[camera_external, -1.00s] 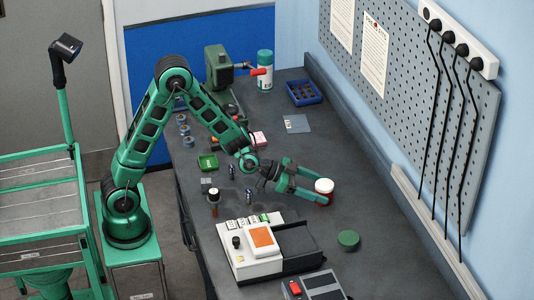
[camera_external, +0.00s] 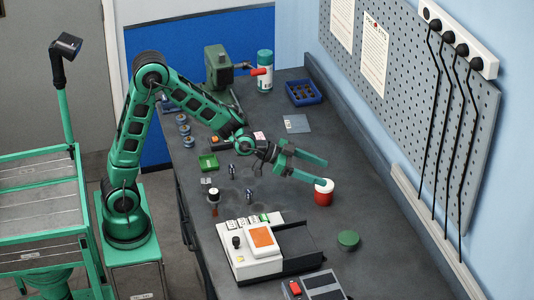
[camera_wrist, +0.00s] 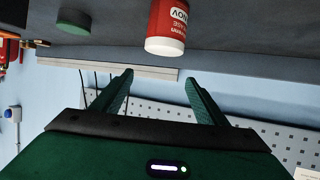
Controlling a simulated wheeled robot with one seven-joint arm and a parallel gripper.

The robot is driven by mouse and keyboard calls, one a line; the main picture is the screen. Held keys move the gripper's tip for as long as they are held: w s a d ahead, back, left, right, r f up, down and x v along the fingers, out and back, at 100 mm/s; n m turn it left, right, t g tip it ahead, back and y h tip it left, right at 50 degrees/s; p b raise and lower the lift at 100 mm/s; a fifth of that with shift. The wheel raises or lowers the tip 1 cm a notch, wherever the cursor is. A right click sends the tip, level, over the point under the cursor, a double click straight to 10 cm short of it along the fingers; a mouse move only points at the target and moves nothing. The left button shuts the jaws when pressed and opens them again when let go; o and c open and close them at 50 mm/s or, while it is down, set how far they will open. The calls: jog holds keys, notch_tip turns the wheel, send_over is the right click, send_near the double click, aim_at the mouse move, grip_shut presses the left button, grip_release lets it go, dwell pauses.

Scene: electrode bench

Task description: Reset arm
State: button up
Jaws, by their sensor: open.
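My gripper (camera_external: 322,171) is open and empty above the bench, with its fingers pointing right. In the external view one fingertip shows just above and left of a red jar with a white lid (camera_external: 323,194), which stands upright on the bench. In the wrist view, which is upside down, the jar (camera_wrist: 167,25) stands beyond my open fingers (camera_wrist: 158,85) and apart from them. Nothing lies between the fingers.
A white device with an orange screen (camera_external: 262,242) and a green round lid (camera_external: 348,239) stand nearer the front. A green tray (camera_external: 208,162) and several small parts lie left. The pegboard wall (camera_external: 400,90) bounds the right.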

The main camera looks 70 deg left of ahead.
jog(key=s+d+r+m+g+h, duration=0.2)
jog(key=s+d+r, duration=0.2)
jog(key=s+d, duration=0.3)
jog(key=s+d+r+m+g+h, duration=0.1)
jog(key=s+d+r, duration=0.4)
jog(key=d, duration=0.5)
jog(key=s+g, duration=0.1)
jog(key=s, duration=0.3)
jog(key=s+f+g, duration=0.1)
jog(key=s, duration=0.4)
jog(key=s+d+m+g+y, duration=0.1)
jog(key=s, duration=0.3)
jog(key=shift+s+f+g, duration=0.25)
jog(key=shift+f+g, duration=0.05)
jog(key=shift+g, duration=0.1)
jog(key=s+a+f+n+g+y, duration=0.1)
jog(key=s+a+f+g+y, duration=0.2)
jog(key=s+a, duration=0.7)
jog(key=s+a+f+n+g+y, duration=0.1)
jog(key=s+a+f+y, duration=0.3)
jog(key=s+a+f, duration=0.4)
jog(key=s+a+g, duration=0.1)
jog(key=s, duration=0.3)
jog(key=shift+s+a+g, duration=0.15)
jog(key=shift+a+g, duration=0.25)
